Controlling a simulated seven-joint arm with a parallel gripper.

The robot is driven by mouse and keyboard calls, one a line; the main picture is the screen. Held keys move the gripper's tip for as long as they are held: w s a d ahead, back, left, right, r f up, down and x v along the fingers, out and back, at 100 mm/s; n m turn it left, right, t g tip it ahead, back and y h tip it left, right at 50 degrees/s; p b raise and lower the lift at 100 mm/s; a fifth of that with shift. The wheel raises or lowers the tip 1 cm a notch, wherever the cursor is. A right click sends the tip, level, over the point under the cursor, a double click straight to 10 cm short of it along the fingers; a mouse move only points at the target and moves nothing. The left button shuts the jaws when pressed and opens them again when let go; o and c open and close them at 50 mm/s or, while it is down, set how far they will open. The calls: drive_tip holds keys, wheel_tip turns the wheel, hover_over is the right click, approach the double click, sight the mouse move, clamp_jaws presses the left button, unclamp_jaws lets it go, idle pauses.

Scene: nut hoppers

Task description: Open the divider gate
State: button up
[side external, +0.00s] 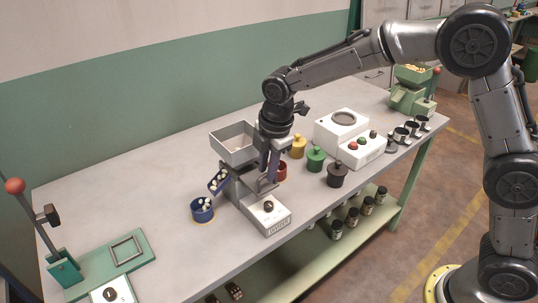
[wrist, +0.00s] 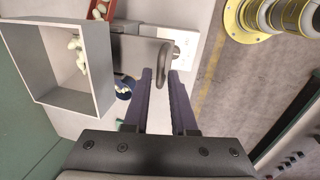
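The divider (side external: 264,213) is a grey machine with a square open hopper (side external: 233,150) on top and a labelled front box with a dark knob. In the wrist view the hopper (wrist: 95,90) holds a few pale nuts. A flat grey plate (wrist: 138,50) extends from the hopper and carries a dark loop handle (wrist: 165,60); it appears to be the gate. My gripper (side external: 268,172) points down beside the hopper. Its two purple fingers (wrist: 160,75) are apart and empty, with the handle at or just beyond their tips. Contact cannot be told.
Red, yellow, green and dark pots (side external: 315,159) stand to the right, near a white box with buttons (side external: 362,149). A red-knobbed lever (side external: 35,205) is far left.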

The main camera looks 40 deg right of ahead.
wheel_tip(320, 180, up, 14)
drive_tip(key=s, duration=0.2)
drive_tip(key=shift+s+f, duration=0.25)
drive_tip(key=shift+s, duration=0.1)
drive_tip(key=s+d+r+m+t, duration=0.35)
drive_tip(key=s+d+r, duration=0.45)
drive_tip(key=s+d, duration=0.35)
drive_tip(key=s+d+f+m, duration=0.2)
drive_tip(key=s+f+m, duration=0.9)
drive_tip(key=s+m, duration=0.3)
drive_tip(key=shift+s+d+f, duration=0.3)
drive_tip(key=shift+s+d, duration=0.05)
drive_tip(key=shift+s, duration=0.7)
